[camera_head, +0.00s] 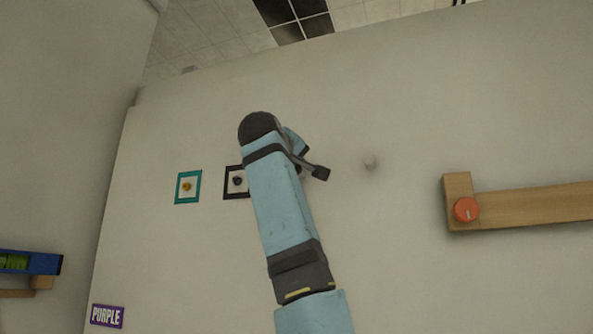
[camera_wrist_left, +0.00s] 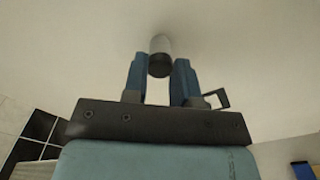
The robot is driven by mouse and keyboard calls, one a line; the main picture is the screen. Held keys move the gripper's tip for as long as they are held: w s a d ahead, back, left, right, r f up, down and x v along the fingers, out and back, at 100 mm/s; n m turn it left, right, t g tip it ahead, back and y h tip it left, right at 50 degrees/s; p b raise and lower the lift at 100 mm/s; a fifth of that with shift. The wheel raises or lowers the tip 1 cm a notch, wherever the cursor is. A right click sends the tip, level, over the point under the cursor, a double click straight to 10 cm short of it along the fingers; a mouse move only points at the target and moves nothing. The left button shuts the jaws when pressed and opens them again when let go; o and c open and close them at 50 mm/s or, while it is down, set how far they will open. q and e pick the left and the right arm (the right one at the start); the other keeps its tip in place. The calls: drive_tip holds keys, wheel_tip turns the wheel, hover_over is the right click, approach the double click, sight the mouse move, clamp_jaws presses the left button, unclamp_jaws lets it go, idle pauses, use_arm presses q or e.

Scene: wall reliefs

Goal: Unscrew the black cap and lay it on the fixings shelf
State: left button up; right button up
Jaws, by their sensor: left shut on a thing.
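In the left wrist view, a black cap (camera_wrist_left: 159,67) sits at the near end of a short white cylinder (camera_wrist_left: 161,44). My left gripper (camera_wrist_left: 160,62) is shut on the cap, with one blue finger on each side. I cannot tell whether the cap is still threaded on the cylinder. In the head view my left arm hides the cap and most of the gripper. No shelf is clearly recognisable as the fixings shelf. My right gripper is not in view.
A teal frame (camera_head: 188,187) and a partly covered black frame (camera_head: 232,182) hang on the wall. A pale knob (camera_head: 370,163) is right of my arm. A wooden bar (camera_head: 540,204) carries an orange dial (camera_head: 466,209).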

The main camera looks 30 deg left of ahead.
use_arm(q)
drive_tip(key=n, duration=0.3)
drive_tip(key=shift+n, duration=2.6)
drive_tip(key=n, duration=0.5)
drive_tip(key=shift+s, duration=0.1)
drive_tip(key=o, duration=0.5)
drive_tip(key=shift+o, duration=0.2)
